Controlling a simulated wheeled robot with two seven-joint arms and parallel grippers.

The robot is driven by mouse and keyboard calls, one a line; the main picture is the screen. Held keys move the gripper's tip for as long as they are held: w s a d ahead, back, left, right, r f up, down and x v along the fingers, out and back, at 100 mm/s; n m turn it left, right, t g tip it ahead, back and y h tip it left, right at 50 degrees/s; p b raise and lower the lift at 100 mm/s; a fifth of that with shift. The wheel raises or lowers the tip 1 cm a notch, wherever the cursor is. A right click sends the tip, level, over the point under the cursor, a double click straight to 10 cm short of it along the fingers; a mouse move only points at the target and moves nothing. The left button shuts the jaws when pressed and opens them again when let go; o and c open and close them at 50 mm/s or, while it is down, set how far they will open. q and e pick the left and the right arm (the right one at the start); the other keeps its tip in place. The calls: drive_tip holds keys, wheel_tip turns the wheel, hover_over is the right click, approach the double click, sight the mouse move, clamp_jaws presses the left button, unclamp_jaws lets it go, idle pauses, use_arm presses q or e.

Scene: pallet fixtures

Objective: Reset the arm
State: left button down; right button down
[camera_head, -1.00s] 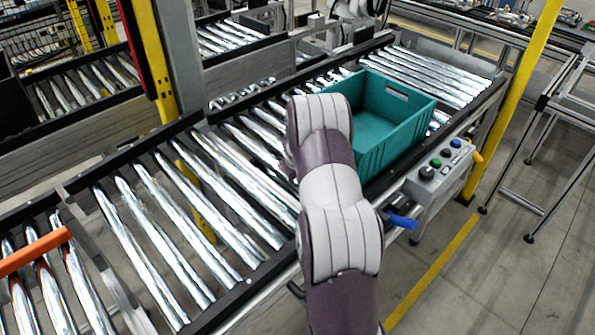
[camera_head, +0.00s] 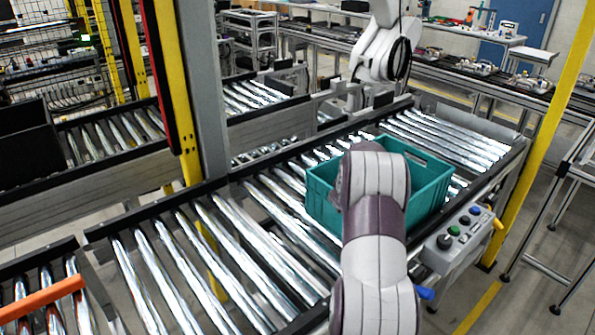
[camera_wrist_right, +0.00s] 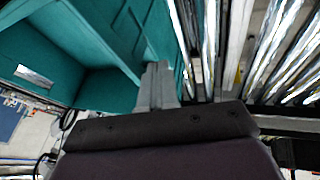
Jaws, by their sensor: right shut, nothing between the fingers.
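My right arm (camera_head: 380,230) rises from the bottom of the head view, and its links hide its gripper there. In the right wrist view my right gripper (camera_wrist_right: 158,72) shows as two grey fingers close together, shut and empty. The fingers appear close to the outer wall of the teal crate, but I cannot tell whether they touch it. The crate (camera_head: 437,188) sits empty on the roller conveyor, partly hidden behind my arm; it also fills the upper left of the wrist view (camera_wrist_right: 108,98). My left gripper is not in view.
The roller conveyor (camera_head: 205,265) runs diagonally, with bare rollers left of the crate. A button box (camera_head: 462,238) is on its near edge. Yellow posts (camera_head: 540,120) stand to the right and left. A white robot arm (camera_head: 385,45) stands behind the conveyor. An orange bar (camera_head: 40,298) lies lower left.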

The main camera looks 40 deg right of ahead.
drive_tip(key=shift+s+d, duration=0.1)
drive_tip(key=s+a+f+m+g+y, duration=0.1)
drive_tip(key=s+a+f+m, duration=0.1)
drive_tip(key=a, duration=0.2)
drive_tip(key=s+a+f+m+y, duration=0.1)
drive_tip(key=s+a+f, duration=0.1)
drive_tip(key=s+a, duration=0.15)
drive_tip(key=s+a+r+n, duration=0.1)
drive_tip(key=s+a, duration=0.3)
drive_tip(key=a, duration=0.6)
drive_tip(key=s+a+r+n+g+y, duration=0.1)
drive_tip(key=s+a, duration=0.3)
drive_tip(key=a, duration=0.6)
drive_tip(key=s+a+r+n, duration=0.2)
drive_tip(key=s+a, duration=0.3)
drive_tip(key=a, duration=0.6)
drive_tip(key=shift+g+y, duration=0.3)
drive_tip(key=shift+g, duration=0.1)
